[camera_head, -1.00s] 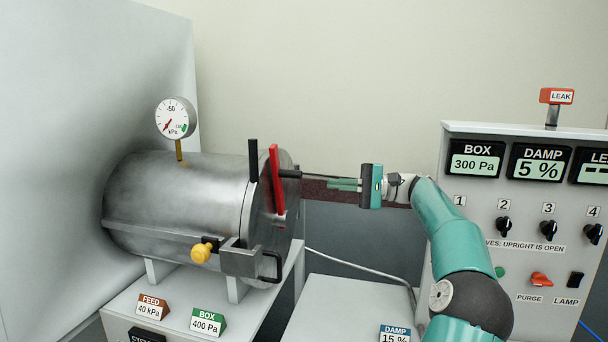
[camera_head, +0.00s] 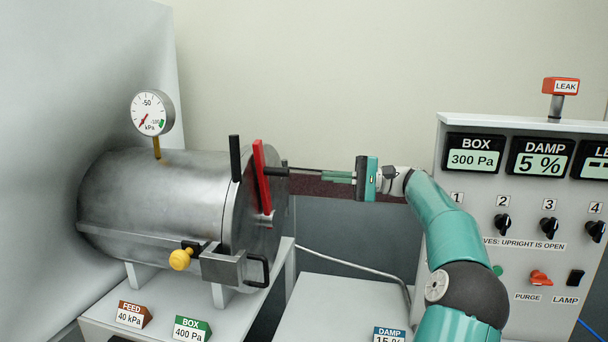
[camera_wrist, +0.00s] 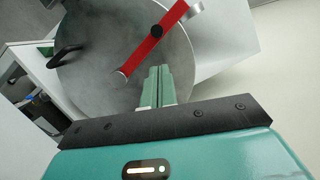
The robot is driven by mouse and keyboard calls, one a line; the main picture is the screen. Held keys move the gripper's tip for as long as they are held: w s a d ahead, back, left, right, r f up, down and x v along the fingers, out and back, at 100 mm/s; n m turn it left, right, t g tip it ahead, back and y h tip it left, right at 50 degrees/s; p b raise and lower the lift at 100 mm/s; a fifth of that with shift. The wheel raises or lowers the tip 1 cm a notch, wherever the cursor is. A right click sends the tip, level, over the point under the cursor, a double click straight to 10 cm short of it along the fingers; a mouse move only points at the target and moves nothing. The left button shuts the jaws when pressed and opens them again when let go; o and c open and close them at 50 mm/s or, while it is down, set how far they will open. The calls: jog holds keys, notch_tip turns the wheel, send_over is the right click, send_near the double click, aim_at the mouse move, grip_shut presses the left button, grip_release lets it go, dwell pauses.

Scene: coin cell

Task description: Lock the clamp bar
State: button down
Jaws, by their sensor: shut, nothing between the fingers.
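The red clamp bar (camera_head: 262,178) lies across the round steel door of the chamber. In the head view it stands nearly upright, slightly tilted. In the wrist view the bar (camera_wrist: 150,45) runs diagonally, with a black knob (camera_wrist: 158,31) at its middle; a metal bracket (camera_wrist: 193,9) is by its upper right end. My gripper (camera_head: 326,176) is to the right of the door, apart from the bar. In the wrist view my gripper's fingers (camera_wrist: 159,71) are together and empty, pointing at the door below the bar.
A black upright lever (camera_head: 235,158) stands by the door rim, and a black door handle (camera_head: 259,272) and yellow knob (camera_head: 180,260) sit lower. A gauge (camera_head: 153,113) tops the chamber. The control panel (camera_head: 470,215) stands right, behind my arm. Air between gripper and door looks clear.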

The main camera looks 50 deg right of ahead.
jog(key=x, duration=1)
